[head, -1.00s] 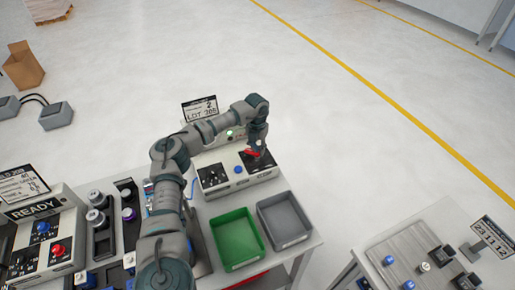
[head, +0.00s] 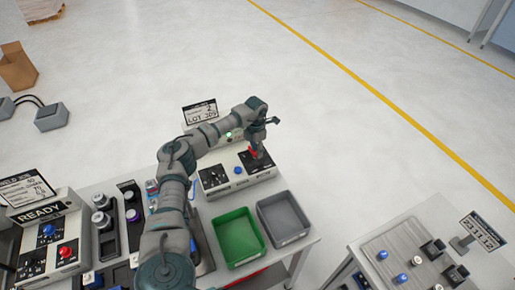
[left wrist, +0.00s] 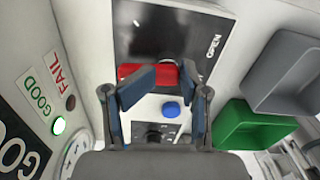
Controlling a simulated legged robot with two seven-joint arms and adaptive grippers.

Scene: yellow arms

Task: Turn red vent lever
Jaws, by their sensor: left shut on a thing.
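The red vent lever (head: 253,152) is on the right black panel of the white control box (head: 212,192), partly hidden by my gripper in the head view. In the left wrist view the red lever (left wrist: 146,77) lies crosswise below a dark panel face marked OPEN (left wrist: 213,46). My left gripper (left wrist: 170,75) has its blue-padded fingers on either side of the lever and is shut on it. In the head view my left gripper (head: 259,143) is low over that panel. My right gripper is not in view.
A blue button (head: 238,170) sits beside the lever's panel. A green bin (head: 238,238) and a grey bin (head: 284,219) stand in front of the box. A lot sign (head: 200,111) stands behind it. A green light (left wrist: 59,125) is lit beside GOOD.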

